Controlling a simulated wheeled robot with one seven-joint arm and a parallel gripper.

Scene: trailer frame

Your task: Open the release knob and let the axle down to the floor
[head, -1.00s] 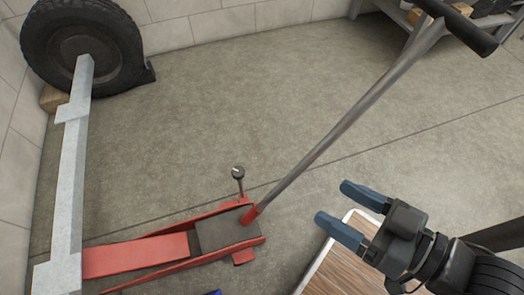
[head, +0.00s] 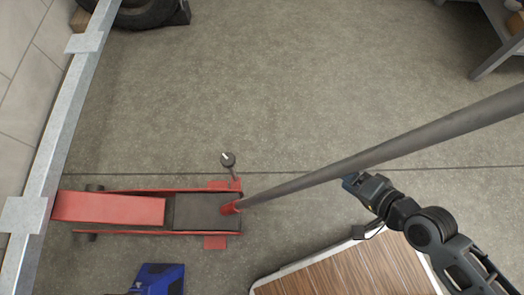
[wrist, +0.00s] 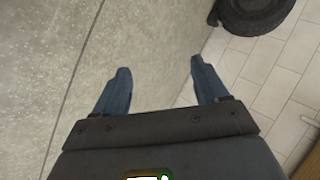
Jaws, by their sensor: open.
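A red floor jack (head: 110,208) lies on the floor at the left, its front end by the grey metal axle (head: 62,135). I cannot tell if the jack touches the axle. The release knob (head: 228,159), dark and round with a white mark, stands on a short stem behind the jack's rear end. The long jack handle (head: 390,147) rises from the jack's rear to the upper right. My gripper (head: 350,181) is right of the knob, just beneath the handle in the picture. In the wrist view its blue fingers (wrist: 157,85) are wide apart with nothing between them.
A tyre (head: 135,10) stands at the top left, and it also shows in the wrist view (wrist: 255,15). A wood-topped board (head: 345,272) and a blue object (head: 160,279) are at the bottom. A grey shelf (head: 497,40) is top right. The floor behind the jack is clear.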

